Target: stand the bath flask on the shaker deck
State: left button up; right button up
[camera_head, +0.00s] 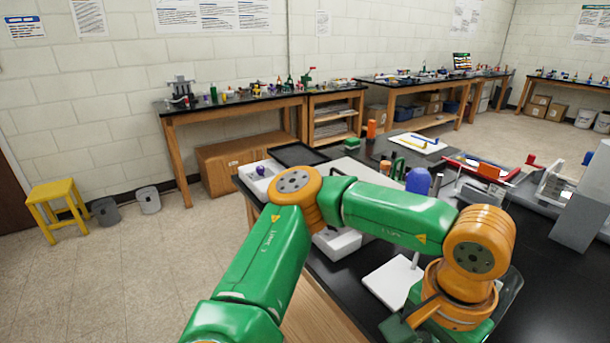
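A small purple rounded object (262,171), possibly the bath flask, sits in a white box-like bath (250,183) at the left end of the black bench. A flat black tray-like surface (296,154) lies just behind it; I cannot tell whether this is the shaker deck. A white device (338,243) shows partly behind my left arm. My green and orange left arm crosses the middle of the view, its wrist low at the right. Its fingers are not clear there, away from the purple object. My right gripper is not in view.
A white stand base (390,283) with an upright rod stands near my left wrist. A yellow stool (57,207) stands on the floor at left.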

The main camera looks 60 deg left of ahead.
aim_at(299, 158)
jog(key=j+z, duration=0.1)
jog(key=j, duration=0.3)
jog(key=k+j+z, duration=0.1)
jog(key=j, duration=0.3)
jog(key=k+j+z, duration=0.1)
jog(key=j, duration=0.25)
jog(key=k+j+z, duration=0.1)
jog(key=j, duration=0.3)
jog(key=k+j+z, duration=0.1)
jog(key=j, duration=0.25)
jog(key=k+j+z, duration=0.1)
jog(key=j, duration=0.25)
jog(key=k+j+z, duration=0.1)
jog(key=k+j, duration=0.15)
jog(key=k+j+z, duration=0.1)
jog(key=j, duration=0.35)
jog(key=k+j+z, duration=0.15)
jog(key=j, duration=0.3)
jog(key=k+j+z, duration=0.1)
jog(key=k+j, duration=0.2)
jog(key=j, duration=0.15)
jog(key=k+j+z, duration=0.15)
jog(key=j, duration=0.25)
jog(key=k+j+z, duration=0.1)
jog(key=k+j, duration=0.15)
jog(key=j, duration=0.15)
